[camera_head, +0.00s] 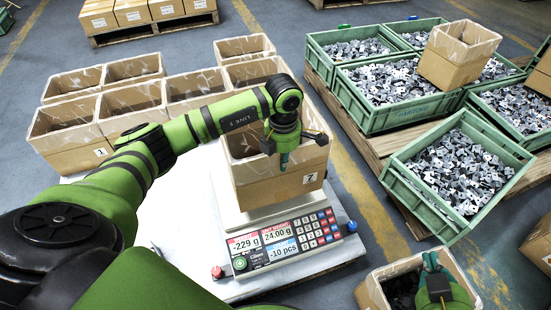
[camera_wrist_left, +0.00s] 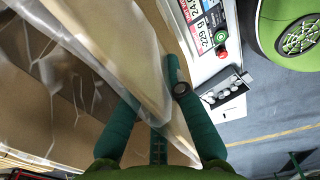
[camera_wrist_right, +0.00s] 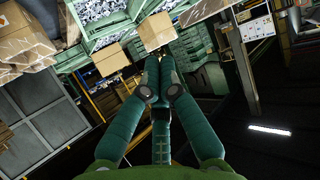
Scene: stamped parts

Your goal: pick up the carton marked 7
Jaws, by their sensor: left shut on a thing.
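The carton marked 7 (camera_head: 280,190) is an open brown box with a clear liner, over the plate of the counting scale (camera_head: 285,243). Its label is on the front face at the right. My left gripper (camera_head: 284,160) points down at the carton's near wall and is shut on it. In the left wrist view the fingers (camera_wrist_left: 158,105) lie on either side of that wall, one partly behind the liner. I cannot tell whether the carton's base touches the plate. My right gripper (camera_wrist_right: 153,75) is empty, with its fingertips together; it also shows at the lower right in the head view (camera_head: 432,262).
The scale reads -229 g and -10 pcs. Several open cartons (camera_head: 135,95) stand behind and left of it. Green crates of stamped parts (camera_head: 395,182) are at the right, with a carton (camera_head: 455,65) on them. Another open carton (camera_head: 375,295) is by my right gripper.

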